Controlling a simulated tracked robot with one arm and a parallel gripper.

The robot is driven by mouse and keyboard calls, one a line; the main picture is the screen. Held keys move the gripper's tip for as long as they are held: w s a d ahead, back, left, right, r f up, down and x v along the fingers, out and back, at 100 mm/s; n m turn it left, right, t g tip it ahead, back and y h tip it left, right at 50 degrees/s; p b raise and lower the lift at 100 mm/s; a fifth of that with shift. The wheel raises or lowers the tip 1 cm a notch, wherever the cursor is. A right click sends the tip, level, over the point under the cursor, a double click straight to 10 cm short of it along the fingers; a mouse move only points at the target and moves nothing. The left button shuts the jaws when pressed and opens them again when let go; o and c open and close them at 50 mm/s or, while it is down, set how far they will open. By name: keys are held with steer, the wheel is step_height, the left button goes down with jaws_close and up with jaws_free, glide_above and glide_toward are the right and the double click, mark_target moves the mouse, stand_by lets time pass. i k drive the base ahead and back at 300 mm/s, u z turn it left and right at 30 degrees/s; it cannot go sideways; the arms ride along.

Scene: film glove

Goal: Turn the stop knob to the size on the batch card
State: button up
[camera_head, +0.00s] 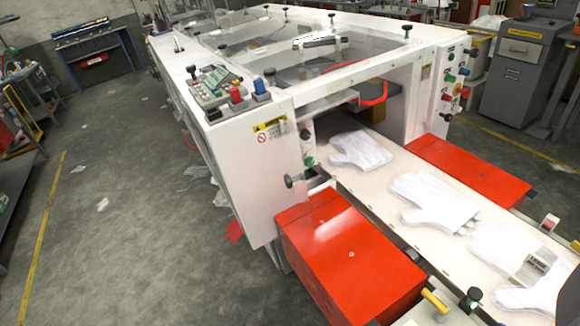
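A long white machine (235,165) has a belt (385,172) coming out of its near end, with flat white gloves (428,198) lying on it. A black knob (291,181) sticks out of the machine's near face, left of the belt mouth. A dark green-capped knob (472,296) and a yellow handle (434,301) are at the belt's near edge. I cannot tell which is the stop knob. A small grey label or card (537,263) with print too small to read stands over the belt at right; it may be the batch card. My gripper is out of view.
Red boxes (345,255) and (468,170) flank the belt. A control panel (212,82) with buttons sits on top of the machine. Coloured buttons (456,80) line its right post. Grey floor (120,220) with paper scraps is open at left.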

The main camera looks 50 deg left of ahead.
mark_target(309, 162)
steer(key=u, duration=0.65)
steer(key=i, duration=1)
